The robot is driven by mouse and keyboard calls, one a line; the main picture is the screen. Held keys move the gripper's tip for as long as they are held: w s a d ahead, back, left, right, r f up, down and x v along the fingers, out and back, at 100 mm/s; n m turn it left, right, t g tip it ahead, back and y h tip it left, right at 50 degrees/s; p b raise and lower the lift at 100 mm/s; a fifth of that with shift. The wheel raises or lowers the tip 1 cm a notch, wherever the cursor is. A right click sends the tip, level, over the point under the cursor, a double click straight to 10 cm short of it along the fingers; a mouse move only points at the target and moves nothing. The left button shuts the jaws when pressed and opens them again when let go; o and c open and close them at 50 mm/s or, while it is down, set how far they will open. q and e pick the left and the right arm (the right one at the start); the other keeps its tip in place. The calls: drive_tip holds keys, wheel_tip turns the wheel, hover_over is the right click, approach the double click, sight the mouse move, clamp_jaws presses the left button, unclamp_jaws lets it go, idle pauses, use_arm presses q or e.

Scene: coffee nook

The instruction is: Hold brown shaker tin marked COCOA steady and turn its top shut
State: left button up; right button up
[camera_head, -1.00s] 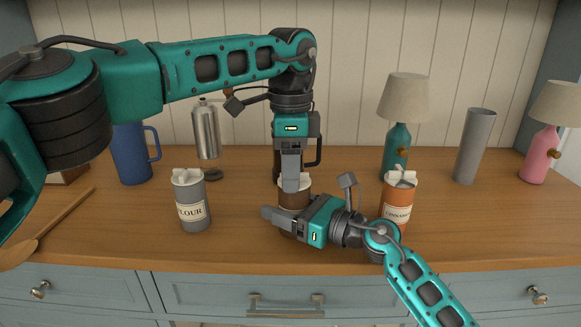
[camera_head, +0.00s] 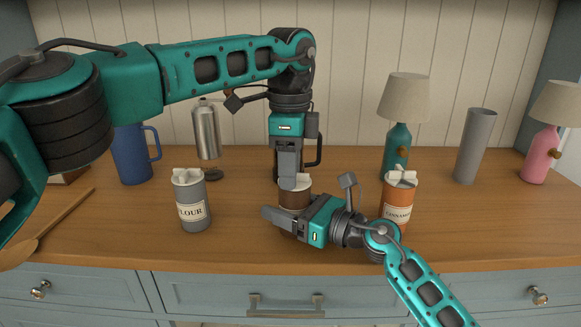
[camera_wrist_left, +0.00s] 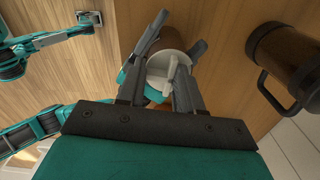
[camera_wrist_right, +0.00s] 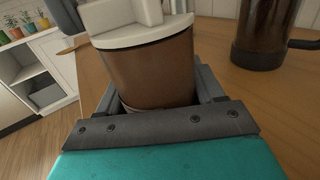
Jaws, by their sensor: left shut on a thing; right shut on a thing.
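The brown shaker tin (camera_head: 294,198) stands upright on the wooden counter, with a white ridged top (camera_wrist_left: 168,65). My left gripper (camera_head: 289,184) points down from above and is shut on the top's raised ridge. My right gripper (camera_head: 279,217) reaches in low from the right and is shut around the tin's body, which fills the right wrist view (camera_wrist_right: 152,70). The right gripper's fingers hide the tin's lower part in the head view. No COCOA label can be read in any view.
A grey FLOUR tin (camera_head: 190,202) stands to the left and an orange cinnamon tin (camera_head: 399,198) close to the right. A dark pot with a handle (camera_wrist_right: 262,30) stands behind. A blue jug (camera_head: 132,155), a steel flask (camera_head: 206,130) and a teal lamp (camera_head: 396,150) stand farther back.

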use_arm(q)
drive_tip(key=m, duration=0.4)
drive_tip(key=shift+w+a, duration=0.15)
drive_tip(key=shift+w, duration=0.1)
drive_tip(key=m, duration=0.5)
drive_tip(key=shift+w+a, duration=0.1)
drive_tip(key=shift+w, duration=0.15)
drive_tip(key=m, duration=0.4)
drive_tip(key=shift+w+m, duration=0.3)
drive_tip(key=m, duration=0.4)
drive_tip(key=shift+w, duration=0.25)
drive_tip(key=m, duration=0.4)
drive_tip(key=shift+w+d, duration=0.15)
drive_tip(key=shift+d, duration=0.15)
drive_tip(key=m, duration=0.4)
drive_tip(key=shift+w+d+m, duration=0.1)
drive_tip(key=shift+d+m, duration=0.2)
drive_tip(key=m, duration=0.3)
drive_tip(key=shift+d+m, duration=0.2)
drive_tip(key=shift+m, duration=0.1)
drive_tip(key=shift+d+m, duration=0.2)
drive_tip(key=shift+m, duration=1.9)
